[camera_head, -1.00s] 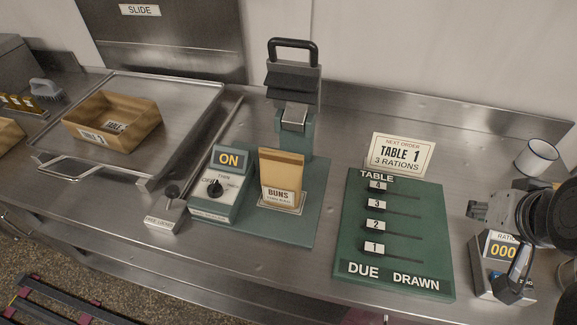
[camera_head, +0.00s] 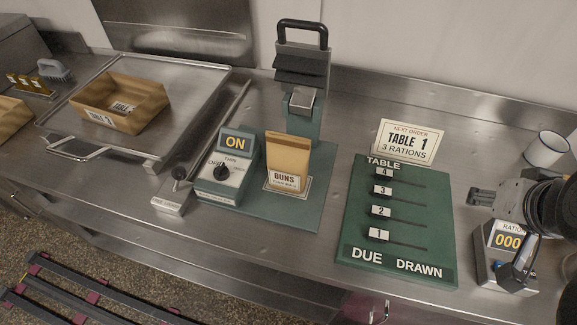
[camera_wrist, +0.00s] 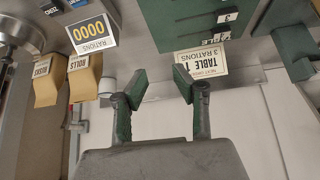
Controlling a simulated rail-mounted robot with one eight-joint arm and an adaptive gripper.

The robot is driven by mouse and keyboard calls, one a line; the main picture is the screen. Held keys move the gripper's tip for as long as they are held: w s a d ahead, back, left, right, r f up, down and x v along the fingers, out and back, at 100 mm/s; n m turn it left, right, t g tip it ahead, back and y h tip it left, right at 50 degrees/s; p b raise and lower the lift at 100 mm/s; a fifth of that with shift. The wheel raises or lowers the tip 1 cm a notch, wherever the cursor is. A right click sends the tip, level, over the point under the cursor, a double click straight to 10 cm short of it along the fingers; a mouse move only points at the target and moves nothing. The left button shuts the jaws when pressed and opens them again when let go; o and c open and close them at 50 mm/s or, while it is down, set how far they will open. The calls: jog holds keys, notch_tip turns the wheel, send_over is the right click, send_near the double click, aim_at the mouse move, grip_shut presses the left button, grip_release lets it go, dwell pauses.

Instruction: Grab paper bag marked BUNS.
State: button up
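The paper bag marked BUNS (camera_head: 288,154) is tan with a white label. It stands upright on the green base of the press-like device, right of the ON dial box, in the head view. My gripper (camera_wrist: 160,84) shows in the wrist view with its two dark green fingers apart and nothing between them. In the head view my arm is at the far right edge, well away from the bag. The BUNS bag cannot be made out in the wrist view.
The ON dial box (camera_head: 225,168) is close left of the bag, and the black-handled device (camera_head: 303,85) rises behind it. The green DUE/DRAWN board (camera_head: 395,225) lies to the right with the TABLE 1 card (camera_head: 408,142). A rations counter (camera_head: 507,255) and white mug (camera_head: 546,148) are near my arm.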

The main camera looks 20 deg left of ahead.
jog(key=w+a+r+n+g+y+p, duration=0.25)
jog(key=w+a+r+n, duration=0.2)
jog(key=a, duration=0.35)
jog(key=n+g+y+p, duration=0.2)
jog(key=n+g+p, duration=0.35)
jog(key=n, duration=0.95)
send_near(290, 137)
jog(key=shift+m, duration=0.25)
jog(key=p+x, duration=0.1)
jog(key=x, duration=0.9)
jog(key=shift+w+a, duration=0.1)
jog(key=shift+a+f, duration=0.2)
jog(key=shift+f, duration=0.3)
jog(key=shift+f, duration=0.25)
grip_shut()
